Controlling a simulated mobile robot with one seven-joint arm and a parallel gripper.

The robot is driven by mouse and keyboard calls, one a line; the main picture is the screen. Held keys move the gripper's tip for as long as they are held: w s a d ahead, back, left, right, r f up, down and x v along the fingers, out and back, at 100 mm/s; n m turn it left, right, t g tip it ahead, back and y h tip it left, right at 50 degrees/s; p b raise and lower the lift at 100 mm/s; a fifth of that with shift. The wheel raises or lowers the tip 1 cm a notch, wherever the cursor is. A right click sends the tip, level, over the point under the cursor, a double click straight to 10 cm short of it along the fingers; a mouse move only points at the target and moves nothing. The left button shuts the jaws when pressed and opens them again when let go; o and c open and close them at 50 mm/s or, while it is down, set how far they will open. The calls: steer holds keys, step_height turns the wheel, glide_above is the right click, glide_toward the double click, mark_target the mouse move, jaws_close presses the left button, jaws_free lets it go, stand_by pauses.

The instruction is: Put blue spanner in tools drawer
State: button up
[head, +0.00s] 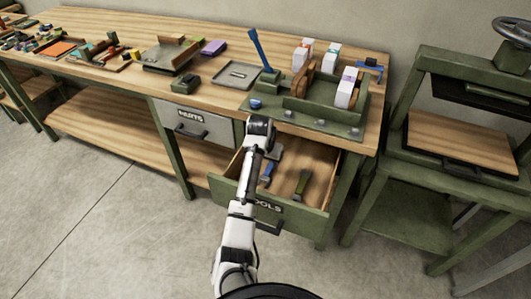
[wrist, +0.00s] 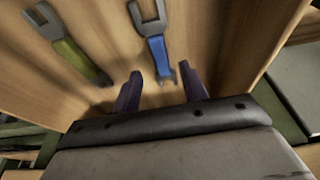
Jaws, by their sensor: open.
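The tools drawer (head: 286,212) is pulled open under the right end of the workbench, with a green front lettered "TOOLS". The blue spanner (head: 267,172) lies inside it on the wooden floor, partly hidden by my arm. In the wrist view the blue spanner (wrist: 156,42) shows its grey open jaw at the top edge and its handle end towards my fingers. My gripper (wrist: 161,72) is open and empty over the drawer. Its dark fingertips stand either side of the handle end, with no visible contact. In the head view my arm hides the fingers.
A green-handled spanner (head: 302,184) lies to the right in the same drawer; it is left of the blue one in the wrist view (wrist: 75,50). A shut grey drawer (head: 192,122) is at left. A green stand (head: 318,116) with boxes is on the bench above.

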steer(key=b+v, duration=0.1)
steer(key=v, duration=0.6)
steer(key=shift+r, duration=0.35)
steer(key=shift+r, duration=0.1)
